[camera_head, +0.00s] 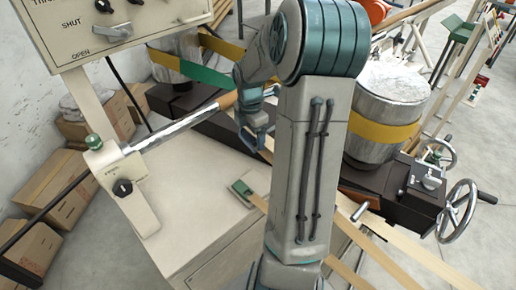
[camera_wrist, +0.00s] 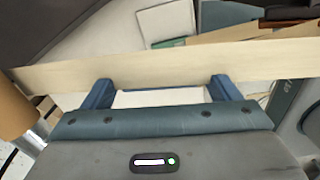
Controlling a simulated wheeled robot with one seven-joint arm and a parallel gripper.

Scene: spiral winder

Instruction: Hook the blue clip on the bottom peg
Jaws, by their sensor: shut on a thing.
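My gripper (camera_head: 258,138) hangs over the pale cabinet, left of my arm. In the wrist view its two blue fingers (camera_wrist: 161,92) stand apart and meet a pale tan strip (camera_wrist: 165,68) that runs across the picture; the grip is on this strip. I cannot make out a separate blue clip in either view; the gripper's blue parts may hide it. A green clip-like piece (camera_head: 242,189) lies on the cabinet top. A short metal peg (camera_head: 360,211) sticks out right of my arm. I cannot tell whether it is the bottom peg.
A metal bar (camera_head: 175,127) with a wooden end reaches from a cream post (camera_head: 122,180) toward my gripper. A steel drum with a yellow band (camera_head: 384,130) and handwheels (camera_head: 458,210) stand at right. A control panel (camera_head: 120,30) is at upper left. Cardboard boxes (camera_head: 45,200) stand behind.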

